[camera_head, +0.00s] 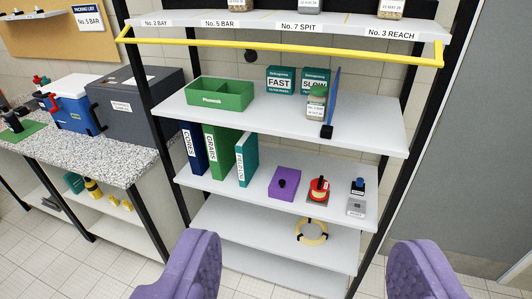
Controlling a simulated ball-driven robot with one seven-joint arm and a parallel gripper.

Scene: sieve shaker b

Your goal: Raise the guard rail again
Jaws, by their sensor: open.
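The guard rail is a yellow bar (285,48) that runs across the front of the shelving unit. It sits just below the label strip of the top visible shelf (255,19). Short yellow side arms run back from its ends to the rack's sides. My gripper (305,248) shows as two purple fingers at the bottom of the picture. It is open, with nothing between the fingers. It is apart from the rail, which is farther off and higher in the picture.
Jars (391,9) stand on the top shelf. Lower shelves hold binders (220,150), a purple box (284,183) and a yellow ring (312,232). A counter (110,150) stands left.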

